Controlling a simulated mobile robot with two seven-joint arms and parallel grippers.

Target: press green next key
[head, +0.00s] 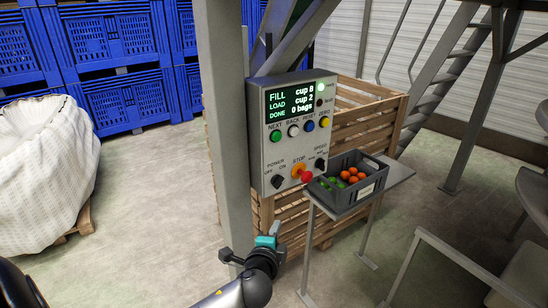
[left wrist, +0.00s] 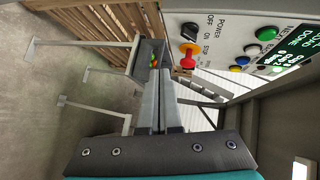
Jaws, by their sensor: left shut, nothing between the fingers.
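The grey control box (head: 290,160) is fixed beside a grey post. Its green NEXT key (head: 275,136) is at the left of a row of coloured keys under the screen (head: 290,103), which reads FILL cup 8, LOAD cup 2, DONE 0 bags. The left wrist view shows the green key (left wrist: 267,33) at upper right. My left gripper (head: 276,229) is shut and empty, below the box and apart from it. Its closed fingers (left wrist: 154,88) point away from the wrist camera, left of the panel. My right gripper is not in view.
A red stop knob (head: 306,177) sticks out low on the panel. A grey crate (head: 347,204) with orange and green balls stands on a small table (head: 398,172) to the right. The post (head: 222,110) rises at left, and a wooden bin (head: 376,105) is behind.

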